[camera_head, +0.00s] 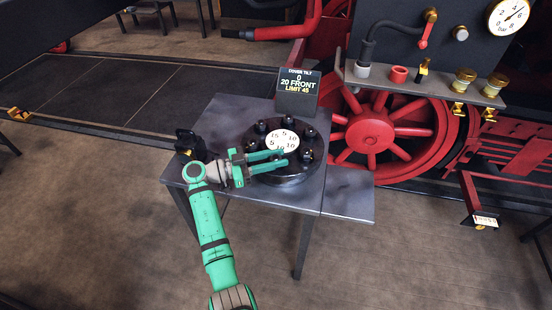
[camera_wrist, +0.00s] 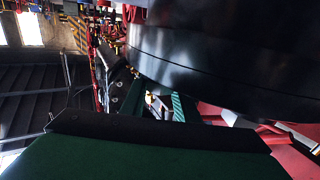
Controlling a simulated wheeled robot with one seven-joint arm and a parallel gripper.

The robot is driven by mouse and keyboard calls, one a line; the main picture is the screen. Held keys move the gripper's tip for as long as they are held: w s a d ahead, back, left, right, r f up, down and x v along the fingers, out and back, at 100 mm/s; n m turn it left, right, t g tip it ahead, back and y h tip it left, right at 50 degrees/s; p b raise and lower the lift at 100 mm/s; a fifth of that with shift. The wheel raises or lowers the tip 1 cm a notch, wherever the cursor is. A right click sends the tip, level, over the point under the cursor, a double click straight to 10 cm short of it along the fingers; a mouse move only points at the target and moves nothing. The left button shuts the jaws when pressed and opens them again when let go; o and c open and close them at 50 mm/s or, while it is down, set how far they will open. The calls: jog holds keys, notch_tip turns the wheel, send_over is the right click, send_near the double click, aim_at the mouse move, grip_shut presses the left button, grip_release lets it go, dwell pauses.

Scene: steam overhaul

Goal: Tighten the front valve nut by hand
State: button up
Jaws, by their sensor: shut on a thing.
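The round dark valve cover (camera_head: 290,179) lies on a grey table, with several black nuts standing around its rim and a white numbered disc (camera_head: 282,141) in its middle. My green gripper (camera_head: 284,157) reaches in from the left, low over the front of the cover. Its two fingers are shut on the front valve nut (camera_head: 277,159), which they mostly hide. In the wrist view the fingers (camera_wrist: 155,105) show beside a large dark curved surface; the nut cannot be made out there.
A small sign (camera_head: 297,92) behind the cover reads "COVER TILT 0", "20 FRONT", "LIMIT 45". A black object (camera_head: 190,142) stands at the table's left edge. The table (camera_head: 346,202) is bare at right. A red locomotive wheel (camera_head: 383,133) and a gauge panel stand behind.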

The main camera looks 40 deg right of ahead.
jog(key=o, duration=1)
jog(key=shift+o, duration=0.2)
jog(key=v, duration=1)
jog(key=shift+a, duration=0.3)
jog(key=shift+w, duration=0.15)
